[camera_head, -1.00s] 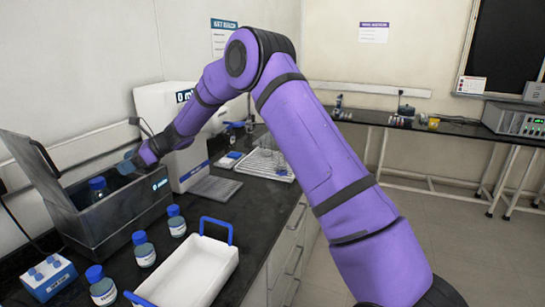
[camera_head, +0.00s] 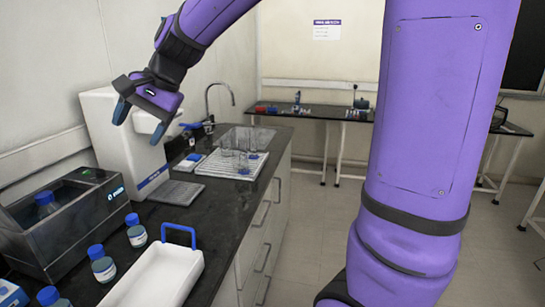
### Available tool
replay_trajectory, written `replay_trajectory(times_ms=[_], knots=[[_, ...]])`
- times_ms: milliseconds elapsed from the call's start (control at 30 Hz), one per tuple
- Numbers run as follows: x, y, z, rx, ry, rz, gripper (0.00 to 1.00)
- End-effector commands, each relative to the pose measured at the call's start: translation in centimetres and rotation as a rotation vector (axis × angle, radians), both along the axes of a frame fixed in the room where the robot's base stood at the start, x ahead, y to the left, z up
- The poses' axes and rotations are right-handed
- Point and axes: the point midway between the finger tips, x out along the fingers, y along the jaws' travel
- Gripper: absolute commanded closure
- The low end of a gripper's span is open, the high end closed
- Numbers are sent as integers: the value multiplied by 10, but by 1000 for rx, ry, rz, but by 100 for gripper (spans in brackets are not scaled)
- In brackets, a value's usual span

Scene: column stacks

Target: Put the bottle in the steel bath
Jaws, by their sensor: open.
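The steel bath (camera_head: 88,236) stands at the left of the dark counter with its top open. One blue-capped bottle (camera_head: 46,203) is upright inside it, its lower part hidden by the bath's front wall. Other blue-capped bottles stand on the counter in front of the bath: one near its right corner (camera_head: 137,235), one nearer (camera_head: 103,268), and one at the bottom edge (camera_head: 50,300), partly cut off. My gripper (camera_head: 141,122) is open and empty, its blue-tipped fingers apart, above and to the right of the bath, in front of the white machine.
A white tray with blue handles (camera_head: 160,275) lies right of the bottles. The white machine (camera_head: 105,130) stands behind the bath. My arm covers much of the right side.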

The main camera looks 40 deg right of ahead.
Motion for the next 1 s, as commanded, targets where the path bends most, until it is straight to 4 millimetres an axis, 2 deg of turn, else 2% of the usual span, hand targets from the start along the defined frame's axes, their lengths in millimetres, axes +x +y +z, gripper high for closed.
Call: replay_trajectory(times_ms=[33,267,400,600,800,1000], knots=[[-20,-8,5,-45,-34,32,29],[-100,-49,9,-271,-162,193,29],[-148,-73,5,-408,-226,291,29],[-207,-104,-9,-592,-294,419,29],[-239,-122,-22,-702,-325,499,29],[-246,-126,-25,-729,-329,519,29]])
